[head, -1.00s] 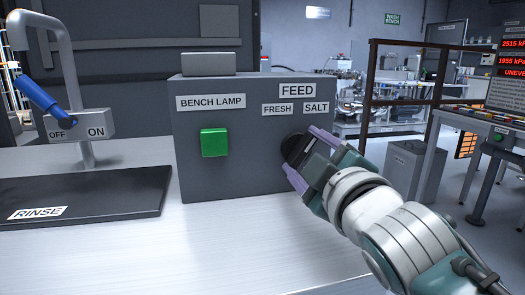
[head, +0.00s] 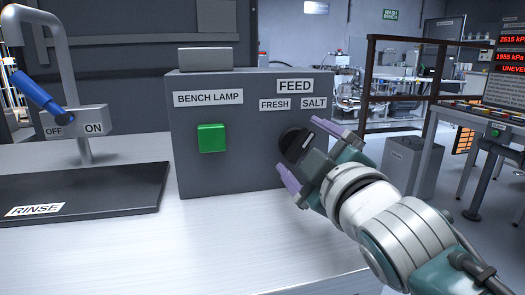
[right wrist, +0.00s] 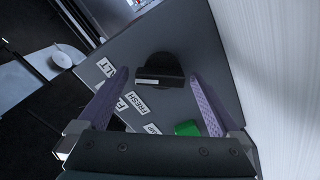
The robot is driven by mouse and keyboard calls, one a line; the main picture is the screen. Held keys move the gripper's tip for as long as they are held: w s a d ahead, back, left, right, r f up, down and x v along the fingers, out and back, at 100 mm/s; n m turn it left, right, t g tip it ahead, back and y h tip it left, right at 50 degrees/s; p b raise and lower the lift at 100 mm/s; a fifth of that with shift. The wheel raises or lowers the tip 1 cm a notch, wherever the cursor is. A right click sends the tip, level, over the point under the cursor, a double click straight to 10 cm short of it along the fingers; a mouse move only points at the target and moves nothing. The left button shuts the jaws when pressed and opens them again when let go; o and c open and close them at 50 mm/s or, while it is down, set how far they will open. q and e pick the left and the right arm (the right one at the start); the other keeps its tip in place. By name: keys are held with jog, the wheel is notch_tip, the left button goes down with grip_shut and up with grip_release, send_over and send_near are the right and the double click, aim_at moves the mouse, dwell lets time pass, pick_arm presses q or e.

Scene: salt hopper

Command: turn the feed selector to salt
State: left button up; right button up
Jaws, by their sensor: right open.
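The feed selector (head: 293,143) is a round black knob on the grey box, below the FEED label (head: 294,86). Its pale pointer line slants up and right, toward the SALT label (head: 314,103) rather than the FRESH label (head: 275,104). My right gripper (head: 298,146) is open, with its purple fingers spread to either side of the knob. In the right wrist view the knob (right wrist: 160,70) sits between the fingertips (right wrist: 159,76), with a gap on each side. My left gripper is not in view.
A blue-handled tap (head: 38,92) and a black RINSE mat (head: 110,195) are at the left. The bench front (head: 230,245) is clear.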

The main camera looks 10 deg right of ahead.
jog(key=s+p, duration=0.1)
jog(key=s, duration=0.9)
jog(key=shift+d+p, duration=0.15)
jog(key=shift+p, duration=0.2)
jog(key=shift+w, duration=0.1)
jog(key=s+d+r+m+g+p, duration=0.1)
jog(key=s+r+m+g+p, duration=0.5)
jog(key=s+p, duration=0.65)
jog(key=s+d+r+m+g+p, duration=0.25)
jog(key=s+r+g+p, duration=0.5)
jog(key=s+p, duration=0.45)
notch_tip(320, 180, up, 34)
jog(key=w+p, duration=0.1)
jog(key=p, duration=3.4)
jog(key=shift+a+m+g, duration=0.3)
jog(key=shift+m+g, duration=0.05)
jog(key=shift+g, duration=0.1)
